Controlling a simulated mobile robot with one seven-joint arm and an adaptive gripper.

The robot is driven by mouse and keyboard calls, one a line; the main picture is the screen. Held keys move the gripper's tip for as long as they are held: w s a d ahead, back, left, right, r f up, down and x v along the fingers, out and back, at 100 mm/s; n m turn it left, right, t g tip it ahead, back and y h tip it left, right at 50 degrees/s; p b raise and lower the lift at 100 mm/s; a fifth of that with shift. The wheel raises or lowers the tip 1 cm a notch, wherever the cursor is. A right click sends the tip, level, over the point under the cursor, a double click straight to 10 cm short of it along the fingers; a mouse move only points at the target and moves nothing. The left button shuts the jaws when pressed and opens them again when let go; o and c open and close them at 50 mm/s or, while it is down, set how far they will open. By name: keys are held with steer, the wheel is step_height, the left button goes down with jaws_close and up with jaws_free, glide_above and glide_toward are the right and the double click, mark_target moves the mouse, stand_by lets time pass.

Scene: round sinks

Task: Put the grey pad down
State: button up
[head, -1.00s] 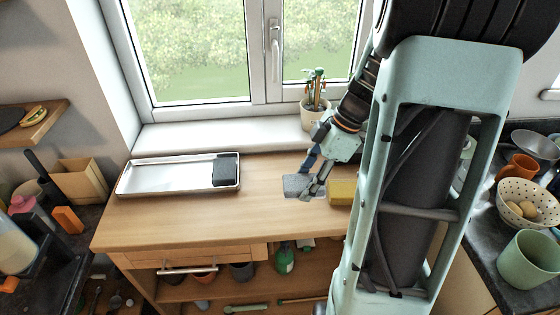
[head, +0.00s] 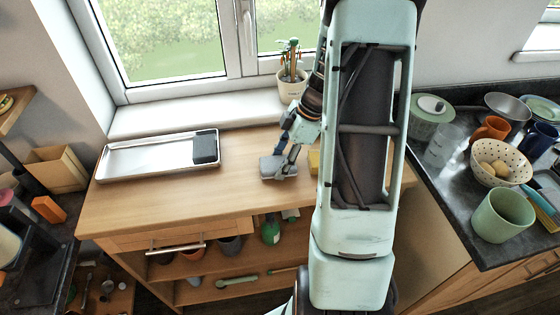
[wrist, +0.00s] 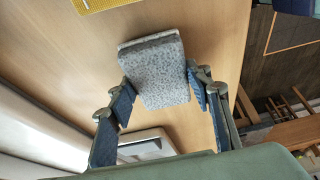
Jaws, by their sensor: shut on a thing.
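The grey pad (wrist: 160,72) is a speckled block held between the two fingers of my gripper (wrist: 163,92) in the wrist view. In the head view the pad (head: 270,168) is by the fingertips of my gripper (head: 279,166), over the right part of the wooden worktop (head: 180,206). The gripper is shut on the pad by its sides. Whether the pad touches the worktop or hangs just above it, I cannot tell.
A white tray (head: 140,160) with a dark block (head: 205,147) on its right end lies on the worktop's left. A yellow pad (head: 314,160) is right of the gripper, partly behind my arm. The worktop between tray and gripper is clear.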

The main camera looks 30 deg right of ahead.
steer(key=shift+f+b, duration=0.35)
steer(key=shift+b, duration=0.15)
steer(key=o, duration=1)
steer(key=shift+r+p, duration=0.25)
steer(key=shift+p, duration=0.25)
steer(key=shift+r+p, duration=0.15)
steer(key=shift+p, duration=0.3)
steer(key=shift+d+r, duration=0.25)
steer(key=v, duration=0.3)
steer(key=b+v, duration=0.1)
steer(key=v, duration=0.2)
steer(key=b+v, duration=0.1)
steer(key=v, duration=0.2)
steer(key=shift+s+r, duration=0.3)
steer(key=shift+r, duration=0.1)
